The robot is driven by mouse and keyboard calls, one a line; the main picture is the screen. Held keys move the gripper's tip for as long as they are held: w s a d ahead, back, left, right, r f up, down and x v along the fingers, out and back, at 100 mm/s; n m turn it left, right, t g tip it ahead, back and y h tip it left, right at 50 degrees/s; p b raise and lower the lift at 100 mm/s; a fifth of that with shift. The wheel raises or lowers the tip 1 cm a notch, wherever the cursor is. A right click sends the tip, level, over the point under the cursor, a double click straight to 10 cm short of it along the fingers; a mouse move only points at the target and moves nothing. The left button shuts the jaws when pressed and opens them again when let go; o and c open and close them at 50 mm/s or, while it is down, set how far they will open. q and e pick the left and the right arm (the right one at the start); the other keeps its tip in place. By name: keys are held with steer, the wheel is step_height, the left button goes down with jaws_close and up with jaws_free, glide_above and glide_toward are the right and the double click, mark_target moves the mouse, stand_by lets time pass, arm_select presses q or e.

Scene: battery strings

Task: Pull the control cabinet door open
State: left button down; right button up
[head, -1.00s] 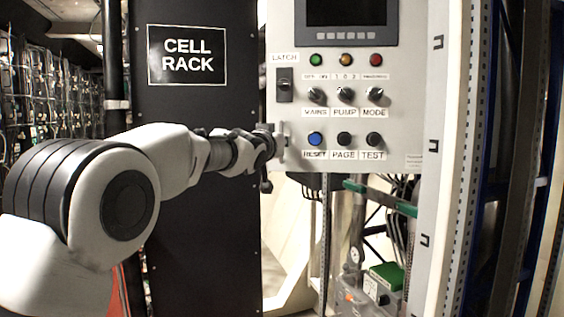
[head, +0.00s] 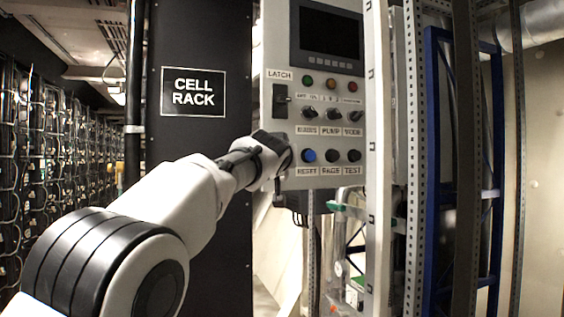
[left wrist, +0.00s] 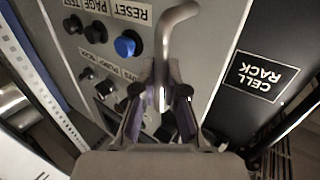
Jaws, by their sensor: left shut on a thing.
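The control cabinet door (head: 277,40) is a light grey panel with a screen, lamps, knobs and buttons. Its face is angled, with the left edge nearer to me than the right. My left gripper (head: 276,160) is at the door's lower left edge, beside the buttons. In the left wrist view, the gripper (left wrist: 162,95) is shut on the curved metal handle (left wrist: 180,14), whose bent end sticks out past the fingers. In the head view the gripper hides most of the handle. A black latch switch (head: 281,100) is above the gripper. My right gripper is not in view.
A black cell rack panel (head: 205,240) stands close left of the door. Wired racks (head: 35,160) line the far left. A pale upright post (head: 378,200) and a blue frame (head: 434,180) stand to the right. Hardware hangs below the door.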

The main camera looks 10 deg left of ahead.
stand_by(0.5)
arm_select(q)
steer(key=c, duration=1.2)
jaws_free()
steer(key=shift+d, duration=0.1)
steer(key=s, duration=1.2)
steer(key=shift+d, duration=0.1)
